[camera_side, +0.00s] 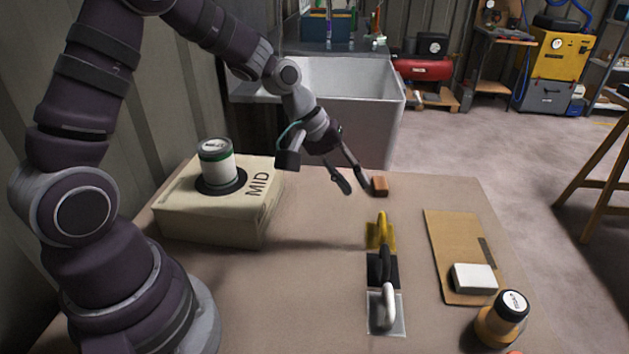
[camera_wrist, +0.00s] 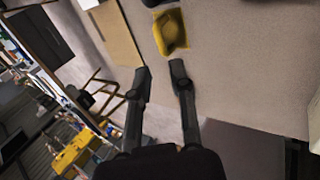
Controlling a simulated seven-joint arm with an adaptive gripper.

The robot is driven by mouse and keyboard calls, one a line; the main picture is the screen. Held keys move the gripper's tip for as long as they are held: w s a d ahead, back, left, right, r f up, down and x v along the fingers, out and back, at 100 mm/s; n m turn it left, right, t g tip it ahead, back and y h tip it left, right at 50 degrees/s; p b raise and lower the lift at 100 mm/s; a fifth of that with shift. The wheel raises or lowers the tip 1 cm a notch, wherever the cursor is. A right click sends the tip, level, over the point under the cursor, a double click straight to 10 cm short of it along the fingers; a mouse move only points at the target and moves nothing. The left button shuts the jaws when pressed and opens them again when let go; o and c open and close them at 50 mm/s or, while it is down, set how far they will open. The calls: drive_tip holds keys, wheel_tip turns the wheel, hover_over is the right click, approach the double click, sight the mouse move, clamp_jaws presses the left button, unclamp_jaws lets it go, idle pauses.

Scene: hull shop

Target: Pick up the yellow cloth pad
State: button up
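The yellow cloth pad (camera_side: 380,236) lies on the table right of centre, with a raised yellow handle on top.
A black pad (camera_side: 377,271) and a pale pad (camera_side: 398,322) continue the row towards the camera. A cardboard sheet (camera_side: 447,240) with a white block (camera_side: 474,278) lies right. A MID box (camera_side: 205,215) bears a can.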

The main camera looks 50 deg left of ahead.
sight(381, 222)
drive_tip(key=shift+n, duration=0.3)
drive_tip(key=x, duration=1.1)
drive_tip(key=shift+w+f, duration=0.15)
drive_tip(key=shift+f, duration=0.05)
clamp_jaws()
